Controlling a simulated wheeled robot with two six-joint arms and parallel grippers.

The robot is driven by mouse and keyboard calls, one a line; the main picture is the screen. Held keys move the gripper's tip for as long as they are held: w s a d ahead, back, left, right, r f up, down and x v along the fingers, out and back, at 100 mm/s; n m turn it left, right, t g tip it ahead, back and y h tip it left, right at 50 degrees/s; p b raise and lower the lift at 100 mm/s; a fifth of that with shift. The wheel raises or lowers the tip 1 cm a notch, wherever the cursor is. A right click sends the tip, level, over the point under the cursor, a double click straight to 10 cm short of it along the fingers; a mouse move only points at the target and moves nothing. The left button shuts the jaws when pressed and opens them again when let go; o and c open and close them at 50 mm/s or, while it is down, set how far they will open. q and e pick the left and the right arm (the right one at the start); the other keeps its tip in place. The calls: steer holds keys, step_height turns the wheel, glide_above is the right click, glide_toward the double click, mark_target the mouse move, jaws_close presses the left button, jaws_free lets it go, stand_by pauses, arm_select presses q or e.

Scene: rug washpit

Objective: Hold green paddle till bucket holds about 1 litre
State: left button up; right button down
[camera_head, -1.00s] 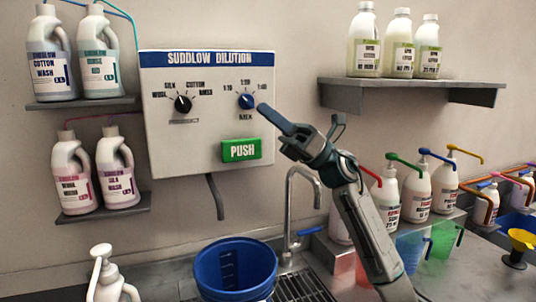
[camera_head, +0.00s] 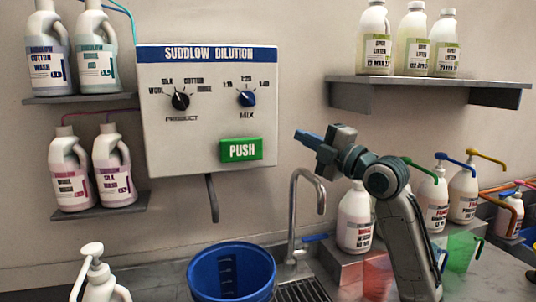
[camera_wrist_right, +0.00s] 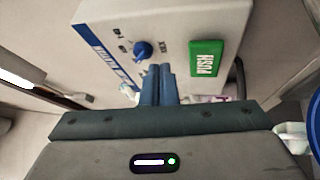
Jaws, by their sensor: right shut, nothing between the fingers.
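The green PUSH paddle (camera_head: 241,150) is at the lower right of the white Suddlow Dilution panel (camera_head: 207,110). It also shows in the right wrist view (camera_wrist_right: 206,60). The blue bucket (camera_head: 232,272) stands below the panel, with dark level marks inside and no water that I can make out. The drain hose (camera_head: 212,198) hangs from the panel above it. My right gripper (camera_head: 300,135) is shut and empty, to the right of the paddle and apart from it. Its closed fingers show in the wrist view (camera_wrist_right: 158,84). My left gripper is not in view.
A black product knob (camera_head: 180,100) and a blue mix knob (camera_head: 246,98) sit on the panel. A curved tap (camera_head: 304,190) rises right of the bucket. Pump bottles (camera_head: 355,218) stand behind my right arm. A shelf (camera_head: 430,90) with bottles is above.

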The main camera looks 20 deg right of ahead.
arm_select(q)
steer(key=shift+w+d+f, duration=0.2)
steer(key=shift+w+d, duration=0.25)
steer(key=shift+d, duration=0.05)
arm_select(e)
steer(key=s+a+f+n+g+y, duration=0.3)
steer(key=f+g, duration=0.1)
steer(key=g, duration=0.1)
steer(key=shift+s+a+f+n, duration=0.15)
steer(key=shift+s+a+n, duration=0.1)
steer(key=shift+s+n, duration=0.15)
steer(key=shift+w, duration=0.1)
steer(key=p, duration=0.5)
glide_toward(238, 149)
steer(key=a, duration=0.4)
steer(key=w, duration=0.1)
steer(key=w+p, duration=0.2)
steer(key=shift+r, duration=0.25)
steer(key=shift+w+d+f+p, duration=0.1)
steer(key=shift+w+f+p, duration=0.05)
steer(key=shift+w+p, duration=0.35)
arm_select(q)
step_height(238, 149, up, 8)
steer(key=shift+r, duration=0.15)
arm_select(e)
steer(key=shift+w, duration=0.1)
